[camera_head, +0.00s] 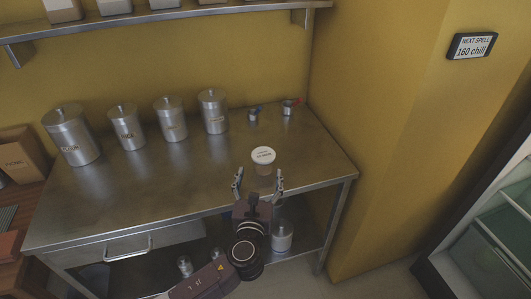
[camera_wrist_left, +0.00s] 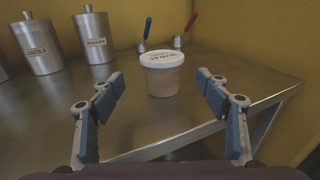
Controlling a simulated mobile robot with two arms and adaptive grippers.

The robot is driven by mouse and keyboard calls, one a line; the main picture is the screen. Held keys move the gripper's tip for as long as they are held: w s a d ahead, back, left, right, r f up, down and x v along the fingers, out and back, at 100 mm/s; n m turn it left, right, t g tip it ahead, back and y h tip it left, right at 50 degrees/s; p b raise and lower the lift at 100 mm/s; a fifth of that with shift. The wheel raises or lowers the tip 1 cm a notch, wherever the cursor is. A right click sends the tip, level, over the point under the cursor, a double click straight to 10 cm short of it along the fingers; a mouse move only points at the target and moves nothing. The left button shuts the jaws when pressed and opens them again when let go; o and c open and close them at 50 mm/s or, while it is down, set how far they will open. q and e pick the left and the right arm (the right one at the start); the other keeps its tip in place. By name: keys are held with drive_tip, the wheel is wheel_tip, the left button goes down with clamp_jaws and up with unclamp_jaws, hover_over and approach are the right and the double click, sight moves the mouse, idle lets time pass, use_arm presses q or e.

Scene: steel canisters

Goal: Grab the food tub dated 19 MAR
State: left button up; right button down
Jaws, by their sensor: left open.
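A small food tub (camera_head: 263,160) with a white lid and a light brown body stands upright on the steel table (camera_head: 200,182), near its right front part. It also shows in the left wrist view (camera_wrist_left: 162,75), with dark lettering on the lid that is too blurred to read. My left gripper (camera_head: 258,184) is open, at the table's front side, with the tub ahead of it and centred between its fingers (camera_wrist_left: 160,105). The fingers do not touch the tub. My right gripper is not in view.
Several steel canisters (camera_head: 170,119) stand along the back of the table. Two small scoops, one blue-handled (camera_head: 254,115) and one red-handled (camera_head: 288,107), lie behind the tub. A yellow wall (camera_head: 345,130) borders the right side. A shelf (camera_head: 160,18) hangs above.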

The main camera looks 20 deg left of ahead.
sight(264, 153)
use_arm(q)
drive_tip(key=shift+x, duration=1.1)
drive_tip(key=shift+w+r, duration=0.2)
drive_tip(key=shift+w, duration=0.2)
drive_tip(key=shift+w+r, duration=0.25)
drive_tip(key=shift+w, duration=0.4)
drive_tip(key=x, duration=0.3)
drive_tip(key=shift+w+f, duration=0.1)
drive_tip(key=shift+w, duration=0.15)
drive_tip(key=shift+w+a, duration=0.1)
drive_tip(key=shift+w, duration=0.1)
drive_tip(key=c, duration=1)
drive_tip(key=shift+c, duration=1.2)
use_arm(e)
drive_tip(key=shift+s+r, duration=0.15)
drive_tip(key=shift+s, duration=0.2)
